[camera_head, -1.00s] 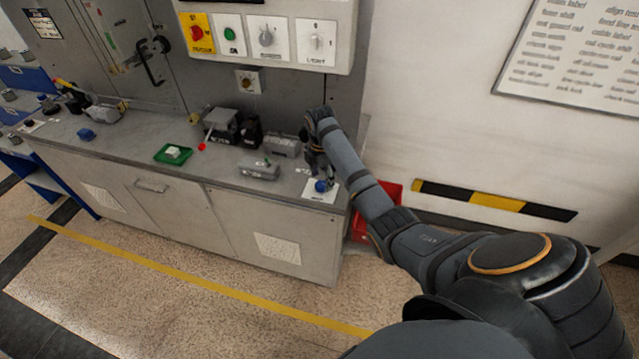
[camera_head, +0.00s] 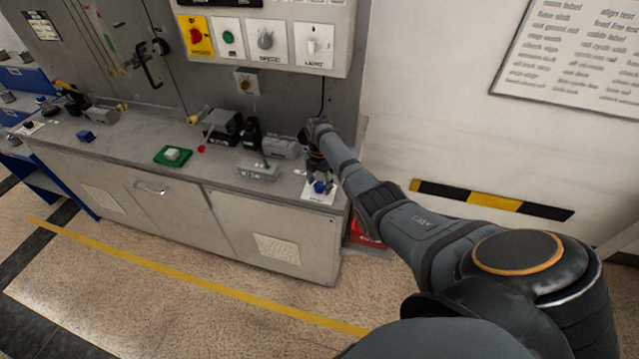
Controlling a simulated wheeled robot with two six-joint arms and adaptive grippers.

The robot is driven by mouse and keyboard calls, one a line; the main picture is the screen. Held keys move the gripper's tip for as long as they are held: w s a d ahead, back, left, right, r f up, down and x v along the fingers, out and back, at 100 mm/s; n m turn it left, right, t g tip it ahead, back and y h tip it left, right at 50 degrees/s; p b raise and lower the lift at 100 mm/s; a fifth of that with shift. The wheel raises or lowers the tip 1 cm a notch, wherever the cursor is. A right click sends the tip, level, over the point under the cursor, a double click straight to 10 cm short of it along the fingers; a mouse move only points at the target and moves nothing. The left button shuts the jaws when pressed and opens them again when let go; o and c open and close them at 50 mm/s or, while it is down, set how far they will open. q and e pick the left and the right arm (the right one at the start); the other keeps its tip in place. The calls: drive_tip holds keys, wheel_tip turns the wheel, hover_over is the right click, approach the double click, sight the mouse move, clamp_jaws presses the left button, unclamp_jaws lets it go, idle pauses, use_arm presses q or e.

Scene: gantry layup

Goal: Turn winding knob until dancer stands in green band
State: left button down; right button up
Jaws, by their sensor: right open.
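A blue knob (camera_head: 319,187) stands on a white plate (camera_head: 312,197) at the right front corner of the grey bench top. The plate's lettering is too small to read, so I cannot tell for sure that this is the winding knob. My right gripper (camera_head: 318,178) points down just above the blue knob, open. Whether its fingers touch the knob is too small to tell. Thin strands run down the grey back panel (camera_head: 170,75) at upper left, with small coloured marks near them. I cannot make out the dancer's position against a green band. My left gripper is out of view.
A grey box (camera_head: 259,170), a black device (camera_head: 250,135) and a red-tipped lever (camera_head: 201,149) are left of my gripper. A green tray (camera_head: 172,156) lies further left. A control box (camera_head: 268,40) hangs above. A red bin (camera_head: 366,236) is on the floor beside the bench.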

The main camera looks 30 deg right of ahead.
drive_tip(key=shift+f, duration=0.25)
drive_tip(key=shift+c, duration=0.4)
drive_tip(key=c, duration=1.1)
